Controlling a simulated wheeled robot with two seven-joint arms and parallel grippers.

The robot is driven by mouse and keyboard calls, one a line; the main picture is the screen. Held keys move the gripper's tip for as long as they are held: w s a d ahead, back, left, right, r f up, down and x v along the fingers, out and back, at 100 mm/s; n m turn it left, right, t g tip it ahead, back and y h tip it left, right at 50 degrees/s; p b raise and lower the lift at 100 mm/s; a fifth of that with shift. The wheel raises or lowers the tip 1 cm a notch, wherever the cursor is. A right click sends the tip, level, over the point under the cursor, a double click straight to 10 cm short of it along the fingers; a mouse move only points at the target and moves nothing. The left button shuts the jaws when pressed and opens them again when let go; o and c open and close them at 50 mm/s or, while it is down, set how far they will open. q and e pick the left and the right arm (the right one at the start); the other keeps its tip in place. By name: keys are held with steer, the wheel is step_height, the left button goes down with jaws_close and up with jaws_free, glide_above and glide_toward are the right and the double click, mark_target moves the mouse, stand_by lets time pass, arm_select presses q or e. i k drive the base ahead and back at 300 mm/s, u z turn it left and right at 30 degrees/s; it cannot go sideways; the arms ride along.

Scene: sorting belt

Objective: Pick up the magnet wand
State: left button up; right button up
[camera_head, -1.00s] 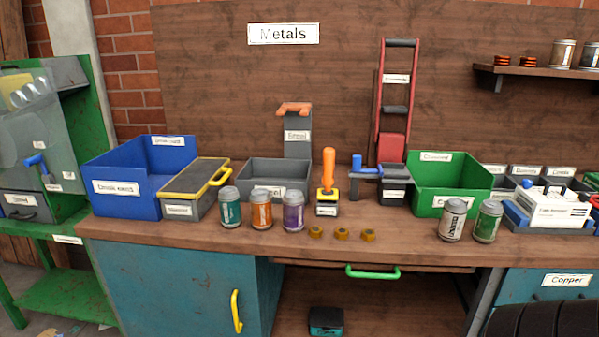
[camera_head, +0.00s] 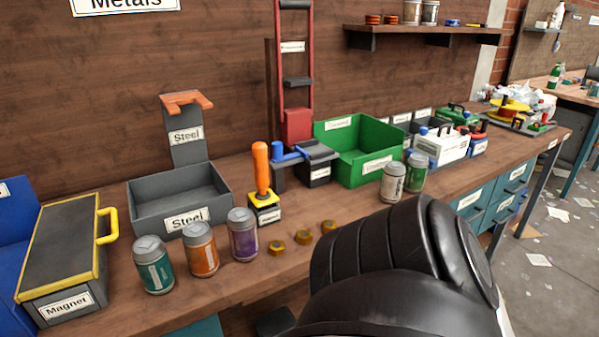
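The magnet wand appears to be the upright tool with an orange handle (camera_head: 261,168) and a yellow and black base with a small white label. My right arm, a large black segmented link, fills the lower right of the head view and hides part of the bench front. Its gripper is out of sight. My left gripper is not in view either. Nothing is seen touching the wand.
Teal (camera_head: 152,265), orange (camera_head: 199,249) and purple (camera_head: 242,234) cans stand left of the wand, with brass nuts (camera_head: 303,237) in front. A grey steel bin (camera_head: 160,212), a box labelled Magnet (camera_head: 62,262) and a green bin (camera_head: 373,150) flank it. Two more cans (camera_head: 392,182) stand right.

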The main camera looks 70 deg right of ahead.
mark_target(260, 151)
steer(key=z, duration=2.4)
